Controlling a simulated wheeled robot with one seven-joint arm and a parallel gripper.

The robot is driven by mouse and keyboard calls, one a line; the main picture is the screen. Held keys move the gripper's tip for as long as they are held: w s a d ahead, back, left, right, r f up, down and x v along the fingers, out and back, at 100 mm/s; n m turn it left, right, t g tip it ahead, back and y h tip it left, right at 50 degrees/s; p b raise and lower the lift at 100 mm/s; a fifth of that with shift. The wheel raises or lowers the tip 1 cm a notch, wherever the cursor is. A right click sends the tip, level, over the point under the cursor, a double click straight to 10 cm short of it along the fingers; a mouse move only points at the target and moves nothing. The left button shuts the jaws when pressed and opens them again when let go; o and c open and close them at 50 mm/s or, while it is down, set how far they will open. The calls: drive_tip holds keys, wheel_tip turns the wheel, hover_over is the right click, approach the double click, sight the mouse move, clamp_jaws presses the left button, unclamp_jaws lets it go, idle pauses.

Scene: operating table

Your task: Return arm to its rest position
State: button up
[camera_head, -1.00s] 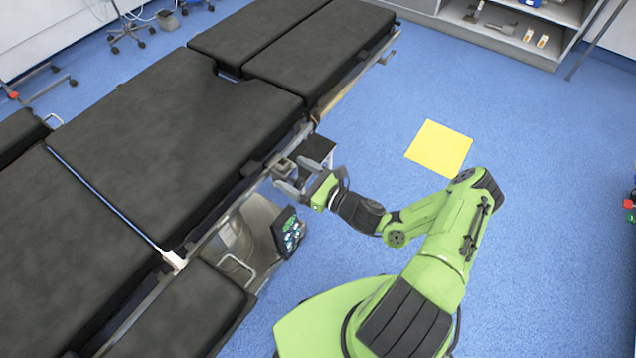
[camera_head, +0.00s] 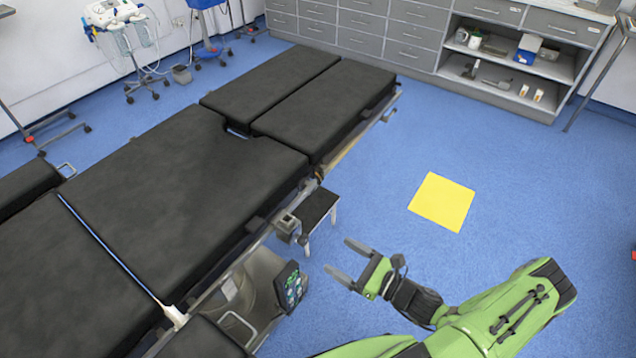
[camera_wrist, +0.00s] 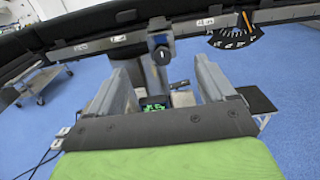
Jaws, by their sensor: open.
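My gripper (camera_head: 347,260) is open and empty, with its two grey fingers apart. In the head view it is over the blue floor, to the right of the operating table (camera_head: 180,200) and clear of its side rail. My green arm reaches in from the lower right. In the wrist view my gripper's fingers (camera_wrist: 165,88) stand on both sides of the picture's middle, pointing at the table's side. The table's rail and a dark clamp knob (camera_wrist: 161,52) show beyond them. Nothing is between the fingers.
A small black step stool (camera_head: 318,205) and a control panel with a green display (camera_head: 291,287) are close to the gripper, beside the table. A yellow square (camera_head: 441,201) lies on the open floor. Grey cabinets (camera_head: 400,45) line the back wall.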

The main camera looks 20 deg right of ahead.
drive_tip(key=s+a+r+n+g+h+p, duration=0.1)
drive_tip(key=s+r+n+g+h+p, duration=0.1)
drive_tip(key=r+n, duration=0.7)
drive_tip(key=s+a+r+n+g+h+p, duration=0.2)
drive_tip(key=s+r+n+g+h, duration=0.2)
drive_tip(key=s+r+n, duration=0.3)
drive_tip(key=s+a+r+n+g+h+p, duration=0.2)
drive_tip(key=s+r+n+g+h, duration=0.1)
drive_tip(key=r+n, duration=0.9)
wheel_tip(320, 180, up, 6)
drive_tip(key=shift+s+f+n+h+p, duration=0.35)
drive_tip(key=shift+s+h, duration=0.45)
drive_tip(key=shift+s, duration=0.45)
drive_tip(key=shift+r, duration=0.1)
